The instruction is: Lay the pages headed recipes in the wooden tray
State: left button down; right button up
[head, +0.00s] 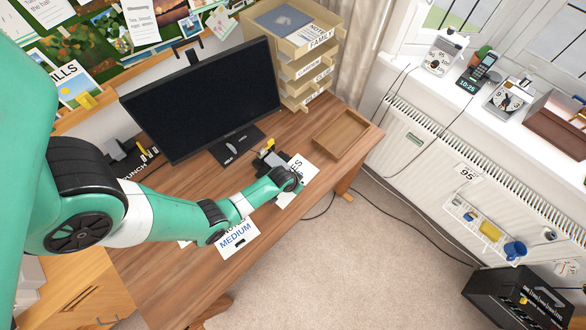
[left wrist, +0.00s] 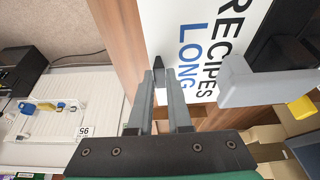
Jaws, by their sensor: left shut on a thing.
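My left gripper (head: 291,180) is over the desk, shut on the edge of a white page (head: 300,166). In the left wrist view the fingers (left wrist: 161,82) close at the edge of this page (left wrist: 215,22), which reads RECIPES in black and LONG in blue. Another white page (head: 238,238), reading MEDIUM in blue, lies nearer the desk's front edge; my arm partly covers its heading. The shallow wooden tray (head: 361,147) stands at the desk's right end, up and right of the gripper, and looks empty. My right gripper is not in view.
A black monitor (head: 205,100) stands behind my arm. A labelled stack of wooden trays (head: 296,69) is at the back. A grey object (left wrist: 262,82) lies close to the page. The radiator (head: 430,160) is right of the desk; carpet lies in front.

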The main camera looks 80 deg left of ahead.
pick_arm(q)
jog(key=shift+r+p, duration=0.35)
jog(key=shift+r, duration=0.1)
jog(key=shift+f, duration=0.2)
jog(key=shift+w+d+b, duration=0.1)
jog(key=shift+w+d, duration=0.35)
jog(key=shift+d, duration=0.25)
jog(key=shift+w+d+b, duration=0.15)
jog(key=shift+w+d, duration=0.35)
jog(key=shift+d, duration=0.25)
jog(key=shift+w+d+b, duration=0.1)
jog(key=shift+w+d, duration=0.35)
jog(key=shift+d, duration=0.25)
jog(key=shift+r, duration=0.15)
notch_tip(320, 180, up, 5)
jog(key=p, duration=0.5)
